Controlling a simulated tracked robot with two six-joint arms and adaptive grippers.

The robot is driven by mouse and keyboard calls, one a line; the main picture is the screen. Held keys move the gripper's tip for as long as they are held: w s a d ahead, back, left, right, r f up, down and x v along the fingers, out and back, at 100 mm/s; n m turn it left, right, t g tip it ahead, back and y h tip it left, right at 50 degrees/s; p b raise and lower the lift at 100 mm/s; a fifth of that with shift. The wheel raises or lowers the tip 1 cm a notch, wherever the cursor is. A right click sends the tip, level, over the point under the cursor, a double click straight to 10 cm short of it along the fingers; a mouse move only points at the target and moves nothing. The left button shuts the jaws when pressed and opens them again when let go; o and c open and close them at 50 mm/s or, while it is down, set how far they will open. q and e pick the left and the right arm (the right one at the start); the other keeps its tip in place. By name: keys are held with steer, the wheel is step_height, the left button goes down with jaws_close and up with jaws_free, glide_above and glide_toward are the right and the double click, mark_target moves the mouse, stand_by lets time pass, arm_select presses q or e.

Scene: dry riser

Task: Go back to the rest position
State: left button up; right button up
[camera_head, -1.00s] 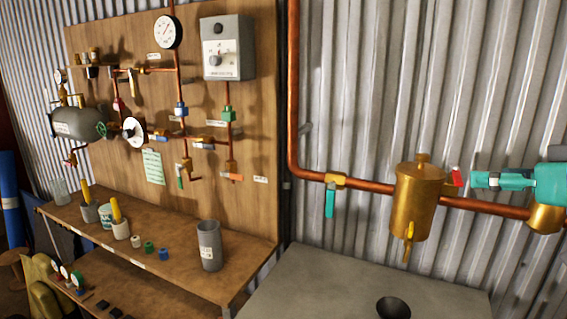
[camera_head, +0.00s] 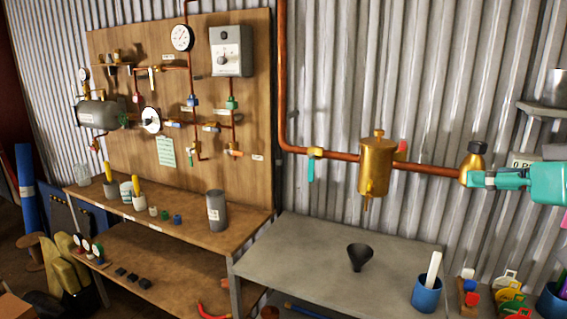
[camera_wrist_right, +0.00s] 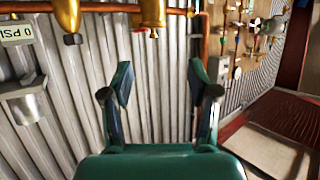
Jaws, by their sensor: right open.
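My right gripper (camera_head: 481,180) is teal and comes in from the right edge in the head view. Its fingers overlap the lower part of a brass fitting with a dark cap (camera_head: 473,160) on the copper pipe. In the right wrist view the gripper (camera_wrist_right: 162,85) shows its two fingers spread wide, with nothing between them but the corrugated wall (camera_wrist_right: 160,110) behind. The brass pot (camera_head: 374,168) with a red lever (camera_head: 402,147) hangs on the pipe to its left; in the wrist view it shows at the top (camera_wrist_right: 153,12). My left gripper is not in view.
A grey bench (camera_head: 310,250) holds a black funnel (camera_head: 360,256) and a blue cup (camera_head: 427,293). A wooden panel (camera_head: 130,60) with gauges and pipes stands above a wooden bench (camera_head: 240,225) at left. A grey shelf (camera_head: 545,109) juts from the wall at right.

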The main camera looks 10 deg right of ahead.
steer(key=w+a+f+g+y, duration=0.1)
steer(key=w+a+f+g, duration=0.15)
steer(key=f, duration=0.85)
steer(key=w+a+f+n+g+y, duration=0.1)
steer(key=w+a+f+g, duration=0.2)
steer(key=f, duration=0.7)
steer(key=w+a+f+g, duration=0.2)
steer(key=w+a+f, duration=0.15)
steer(key=f, duration=0.75)
steer(key=s+a+f+g, duration=0.25)
steer(key=a+f, duration=0.25)
steer(key=f, duration=0.7)
steer(key=s+a+f+m+g, duration=0.1)
steer(key=s+a+f, duration=0.4)
steer(key=s+f, duration=0.6)
steer(key=s+a+f+m+g, duration=0.2)
steer(key=s+a+f, duration=0.3)
steer(key=s+f, duration=0.6)
steer(key=shift+s+a+f+m+y+p, duration=0.15)
steer(key=shift+s+a+m+y+p, duration=0.3)
steer(key=shift+s, duration=0.55)
steer(key=shift+d, duration=0.1)
